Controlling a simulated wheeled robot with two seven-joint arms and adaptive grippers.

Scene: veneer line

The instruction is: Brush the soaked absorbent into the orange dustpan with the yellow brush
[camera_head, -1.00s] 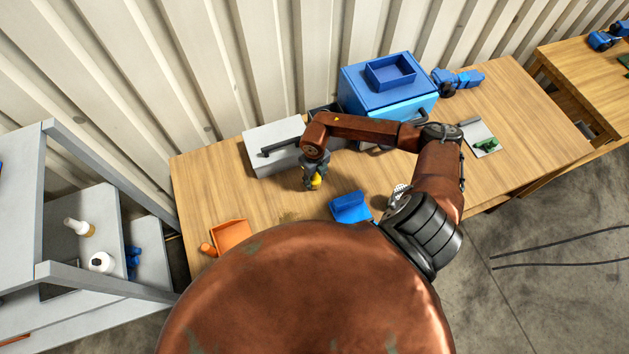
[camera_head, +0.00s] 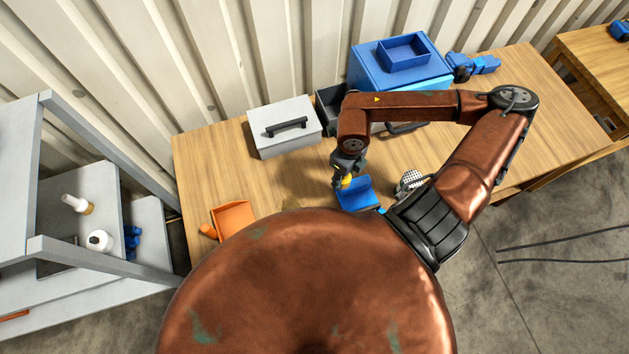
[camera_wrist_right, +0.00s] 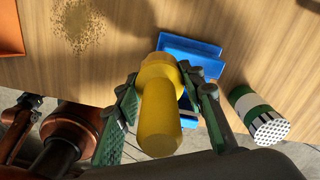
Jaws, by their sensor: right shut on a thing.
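My right gripper (camera_head: 345,178) is shut on the yellow brush (camera_wrist_right: 160,110); in the right wrist view its fingers clasp both sides of the handle. The brush is above or beside the blue dustpan (camera_head: 360,196), which partly shows behind it in the wrist view; I cannot tell whether they touch. The orange dustpan (camera_head: 234,216) lies at the table's front left, and its edge shows in the wrist view (camera_wrist_right: 10,28). The soaked absorbent (camera_wrist_right: 78,26) is a brown speckled patch on the wood between the two pans.
A green and white shaker (camera_wrist_right: 255,112) with a perforated top stands right of the blue dustpan. A grey toolbox (camera_head: 285,130), a dark bin (camera_head: 329,107) and a blue box (camera_head: 400,72) line the back. A grey shelf (camera_head: 75,205) stands left.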

